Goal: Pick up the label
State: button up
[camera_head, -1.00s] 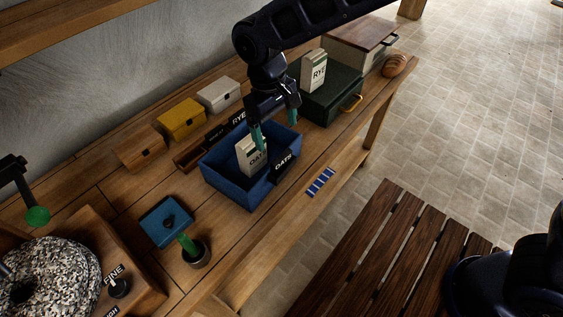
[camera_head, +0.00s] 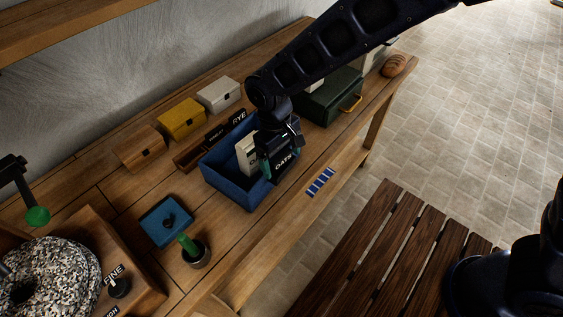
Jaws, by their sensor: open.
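A black label reading OATS (camera_head: 285,164) is at the front right side of the blue crate (camera_head: 228,198). My gripper (camera_head: 281,163) is open right at this label, one teal fingertip by its left end. The other fingertip is mostly hidden, and I cannot tell whether the fingers touch the label. Another black label, reading RYE (camera_head: 239,118), is in the narrow wooden rack (camera_head: 190,160) behind the crate. A pale packet (camera_head: 246,151) stands inside the crate, partly hidden by my gripper.
A dark green case (camera_head: 332,101) stands right of the crate, with bread (camera_head: 394,65) beyond. Yellow (camera_head: 182,119), white (camera_head: 219,95) and wooden (camera_head: 141,149) boxes line the wall. A blue square (camera_head: 165,222) and a dark cup (camera_head: 196,254) are front left.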

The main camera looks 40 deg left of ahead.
jog(key=shift+c, duration=0.4)
jog(key=c, duration=1)
